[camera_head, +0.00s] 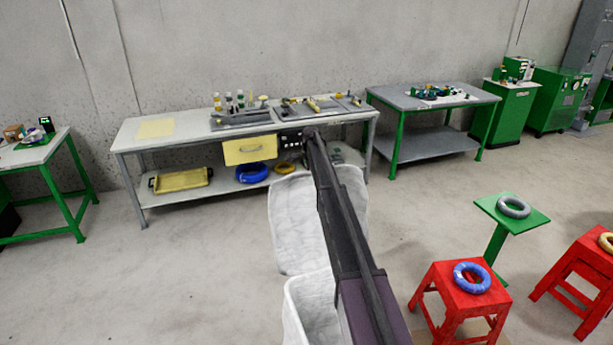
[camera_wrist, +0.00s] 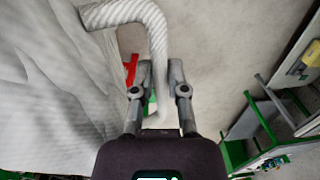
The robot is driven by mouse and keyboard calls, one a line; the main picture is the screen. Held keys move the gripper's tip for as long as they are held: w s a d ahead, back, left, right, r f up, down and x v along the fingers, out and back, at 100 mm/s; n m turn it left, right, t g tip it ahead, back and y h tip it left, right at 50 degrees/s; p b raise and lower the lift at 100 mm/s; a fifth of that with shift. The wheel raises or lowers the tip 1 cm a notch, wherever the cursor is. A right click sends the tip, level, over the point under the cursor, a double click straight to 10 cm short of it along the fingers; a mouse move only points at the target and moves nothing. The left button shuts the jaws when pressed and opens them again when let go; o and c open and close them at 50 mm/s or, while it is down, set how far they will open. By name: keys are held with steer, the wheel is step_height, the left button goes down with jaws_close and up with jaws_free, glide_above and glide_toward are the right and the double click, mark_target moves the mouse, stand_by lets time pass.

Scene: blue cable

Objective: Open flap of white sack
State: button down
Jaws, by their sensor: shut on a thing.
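The white sack (camera_head: 308,305) stands at the bottom middle of the head view, partly hidden by my arm. Its white flap (camera_head: 297,225) stands raised behind the sack's mouth, tilted away from it. In the head view my arm covers the grip point and part of the flap.
A blue cable coil (camera_head: 472,278) lies on a red stool (camera_head: 458,305) to the right. A grey coil (camera_head: 514,207) lies on a green stand (camera_head: 497,240). A workbench (camera_head: 160,140) with a yellow drawer (camera_head: 250,149) stands behind the sack. Floor on the left is clear.

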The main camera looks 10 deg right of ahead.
steer(key=shift+w+d, duration=0.1)
steer(key=shift+d, duration=0.3)
steer(key=c, duration=0.6)
jaws_free()
steer(key=shift+c, duration=0.2)
steer(key=shift+a, duration=0.2)
steer(key=shift+d, duration=0.1)
